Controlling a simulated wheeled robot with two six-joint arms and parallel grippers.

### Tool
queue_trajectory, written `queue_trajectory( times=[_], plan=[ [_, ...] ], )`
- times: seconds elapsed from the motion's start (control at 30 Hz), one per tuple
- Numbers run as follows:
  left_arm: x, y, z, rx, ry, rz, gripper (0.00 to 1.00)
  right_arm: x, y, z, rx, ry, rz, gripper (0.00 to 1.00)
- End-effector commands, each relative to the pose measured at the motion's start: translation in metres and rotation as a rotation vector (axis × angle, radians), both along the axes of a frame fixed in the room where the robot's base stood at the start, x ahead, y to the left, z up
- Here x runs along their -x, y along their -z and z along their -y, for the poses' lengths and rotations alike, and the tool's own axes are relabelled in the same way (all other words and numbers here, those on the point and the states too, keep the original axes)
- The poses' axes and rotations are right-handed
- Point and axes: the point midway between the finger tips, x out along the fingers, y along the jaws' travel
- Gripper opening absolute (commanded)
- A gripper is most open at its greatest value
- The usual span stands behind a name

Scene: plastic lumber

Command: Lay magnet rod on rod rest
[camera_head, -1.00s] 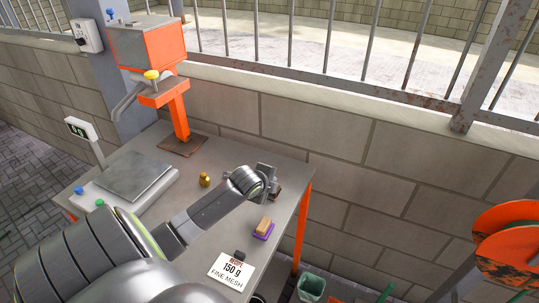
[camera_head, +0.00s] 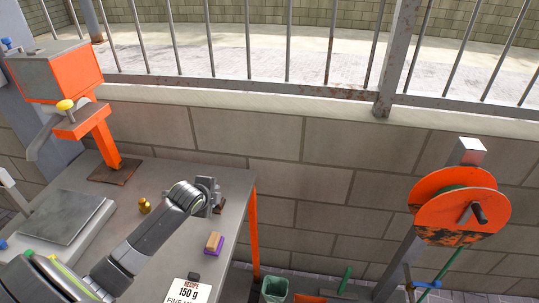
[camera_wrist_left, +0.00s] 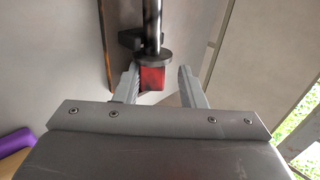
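The magnet rod (camera_wrist_left: 151,25) shows in the left wrist view as a dark shaft with a round collar and a red end block. My left gripper (camera_wrist_left: 158,88) has its fingers on either side of the red block. A gap shows between the block and the right-hand finger; the other finger is close to or touching the block. A black piece (camera_wrist_left: 128,38) beside the shaft, by a brown strip, may be part of the rod rest. In the head view my left gripper (camera_head: 210,190) is over the table's right end, hiding most of a dark brown piece (camera_head: 220,204). My right gripper is out of view.
On the table (camera_head: 165,170) are a brass weight (camera_head: 144,205), a brush-like block on purple (camera_head: 214,243), a recipe card (camera_head: 188,291) and a scale (camera_head: 68,218). An orange machine (camera_head: 60,75) stands behind left; an orange reel (camera_head: 458,205) stands right.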

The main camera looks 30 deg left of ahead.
Motion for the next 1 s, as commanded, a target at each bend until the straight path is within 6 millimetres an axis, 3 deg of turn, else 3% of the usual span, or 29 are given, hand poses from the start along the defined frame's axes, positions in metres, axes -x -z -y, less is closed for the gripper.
queue_trajectory(
  times=[0.13,0.67,0.7,1.0],
  plan=[
    [0.004,-0.027,0.001,0.007,-0.003,-0.013,0.47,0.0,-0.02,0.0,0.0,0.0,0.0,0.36],
    [0.001,-0.089,0.0,0.0,-0.001,-0.002,0.47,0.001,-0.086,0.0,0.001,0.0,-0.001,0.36],
    [-0.003,-0.082,0.012,0.026,-0.006,0.007,0.47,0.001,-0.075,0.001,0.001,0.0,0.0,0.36],
    [-0.018,-0.099,0.068,0.188,-0.06,0.067,0.47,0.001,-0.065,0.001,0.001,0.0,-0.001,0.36]
  ],
)
